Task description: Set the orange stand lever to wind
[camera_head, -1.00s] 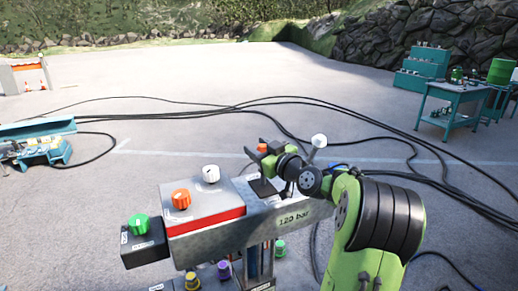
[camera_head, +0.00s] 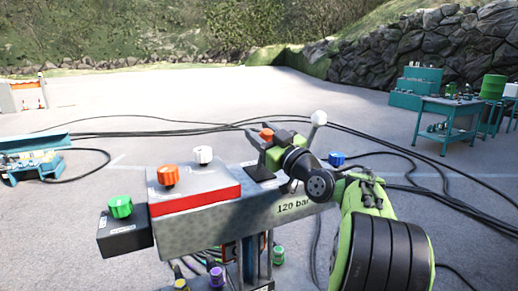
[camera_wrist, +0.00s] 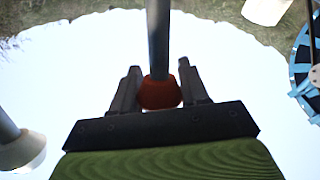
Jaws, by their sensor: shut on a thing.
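The orange stand lever shows its orange knob (camera_head: 266,134) above the far side of the grey control console (camera_head: 215,216). In the wrist view the orange knob (camera_wrist: 160,93) sits between my two fingers, with a dark rod running up from it. My gripper (camera_head: 261,139) is shut on this knob; in the wrist view both fingers (camera_wrist: 159,88) flank it closely. The lever's base and any wind marking are hidden behind my gripper and wrist.
A white-knobbed lever (camera_head: 319,118) and a blue knob (camera_head: 337,158) stand close to my wrist. Orange (camera_head: 168,175), white (camera_head: 203,155) and green (camera_head: 120,207) knobs sit on the console's left part. Black cables cross the ground behind. Part of a blue reel (camera_wrist: 305,70) shows at right.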

